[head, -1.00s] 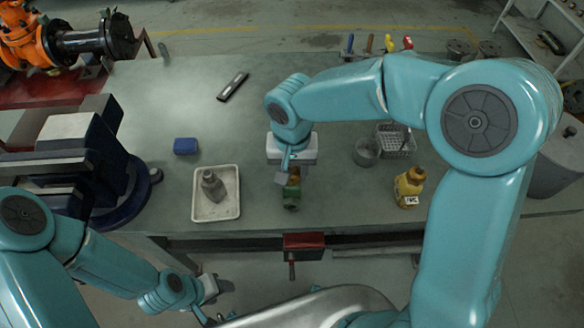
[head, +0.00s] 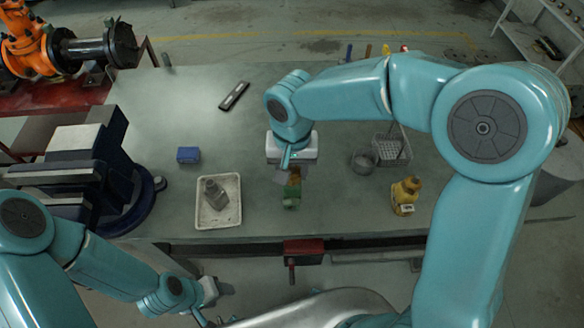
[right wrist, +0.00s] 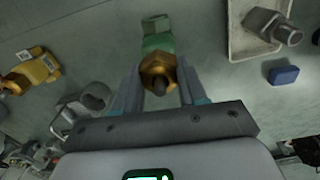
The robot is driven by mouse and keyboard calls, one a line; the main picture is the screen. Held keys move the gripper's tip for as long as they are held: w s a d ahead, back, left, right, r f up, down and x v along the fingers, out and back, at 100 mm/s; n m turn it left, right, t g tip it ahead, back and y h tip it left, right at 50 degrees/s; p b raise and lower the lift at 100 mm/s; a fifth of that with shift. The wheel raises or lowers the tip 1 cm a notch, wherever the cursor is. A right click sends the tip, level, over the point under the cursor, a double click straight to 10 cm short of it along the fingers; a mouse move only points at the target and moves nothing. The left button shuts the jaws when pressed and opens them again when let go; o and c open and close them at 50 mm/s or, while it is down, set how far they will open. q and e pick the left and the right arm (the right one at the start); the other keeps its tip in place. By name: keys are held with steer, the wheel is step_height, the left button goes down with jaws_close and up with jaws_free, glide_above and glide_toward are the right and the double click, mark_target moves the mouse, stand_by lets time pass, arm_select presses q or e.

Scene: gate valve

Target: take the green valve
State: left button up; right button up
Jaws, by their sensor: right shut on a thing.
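The green valve (head: 291,196) is at the front middle of the bench in the head view, below my right gripper (head: 288,172). In the right wrist view the valve shows a green body (right wrist: 158,42) and a brass hex part (right wrist: 158,72). The fingers of my right gripper (right wrist: 155,88) stand on both sides of the brass part and are shut on it. Whether the valve touches the bench is hard to tell. My left gripper (head: 207,306) is low at the left, off the bench front, and its fingers are too small to read.
A white tray (head: 234,216) with a grey metal fitting (head: 215,194) lies left of the valve. A blue block (head: 188,155), a vise (head: 85,170), a grey cup (head: 364,161) and a wire basket (head: 392,150) are also on the bench.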

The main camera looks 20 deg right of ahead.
steer(key=shift+r+p, duration=0.75)
steer(key=shift+r, duration=0.55)
steer(key=shift+d+f, duration=0.1)
